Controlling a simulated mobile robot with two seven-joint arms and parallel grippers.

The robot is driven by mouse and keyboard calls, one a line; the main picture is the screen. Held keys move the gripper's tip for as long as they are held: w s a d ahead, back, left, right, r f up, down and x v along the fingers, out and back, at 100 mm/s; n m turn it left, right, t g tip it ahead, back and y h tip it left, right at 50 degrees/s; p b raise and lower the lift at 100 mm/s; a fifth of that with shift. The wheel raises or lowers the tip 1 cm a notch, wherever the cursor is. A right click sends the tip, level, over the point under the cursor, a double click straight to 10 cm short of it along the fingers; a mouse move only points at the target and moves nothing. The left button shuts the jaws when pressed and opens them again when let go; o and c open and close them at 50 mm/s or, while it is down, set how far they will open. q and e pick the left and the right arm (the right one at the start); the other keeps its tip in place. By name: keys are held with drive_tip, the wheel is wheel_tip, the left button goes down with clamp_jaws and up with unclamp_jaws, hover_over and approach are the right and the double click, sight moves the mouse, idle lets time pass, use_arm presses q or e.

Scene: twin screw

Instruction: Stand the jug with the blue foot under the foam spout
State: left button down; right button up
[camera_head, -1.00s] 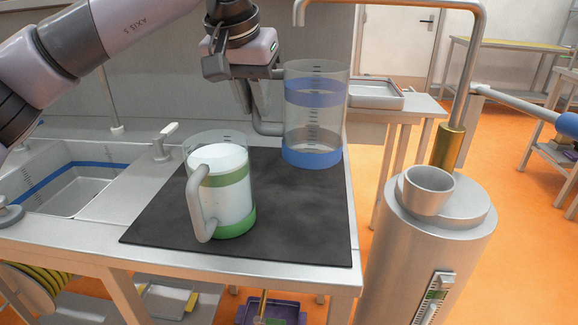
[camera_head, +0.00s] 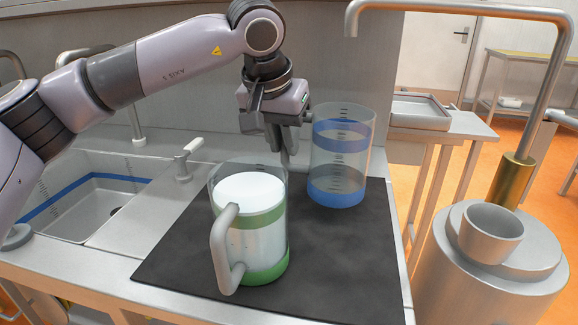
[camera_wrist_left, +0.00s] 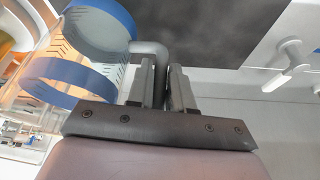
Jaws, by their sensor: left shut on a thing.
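The clear jug with the blue foot (camera_head: 336,190) stands upright near the back right of the dark mat; I cannot tell whether its foot touches the mat. Its blue upper band and foot show at left in the left wrist view (camera_wrist_left: 72,82). My left gripper (camera_head: 284,140) is at its left side, shut on its grey handle (camera_wrist_left: 150,52). A thin grey pipe (camera_head: 460,10) arches from a brass collar at right; its downturned end (camera_head: 351,24) appears above the jug, depth unclear. My right gripper is out of view.
A green-footed jug (camera_head: 250,235) with white contents stands in front on the mat (camera_head: 340,260), handle forward-left. A sink (camera_head: 100,205) and a small tap (camera_head: 184,160) are at left. A metal machine with a cup (camera_head: 490,235) stands at right.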

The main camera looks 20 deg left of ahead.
sight(284, 162)
use_arm(q)
drive_tip(key=shift+f, duration=1.9)
drive_tip(key=shift+f, duration=0.15)
drive_tip(key=c, duration=1)
unclamp_jaws()
drive_tip(key=v, duration=1.2)
drive_tip(key=shift+p, duration=0.3)
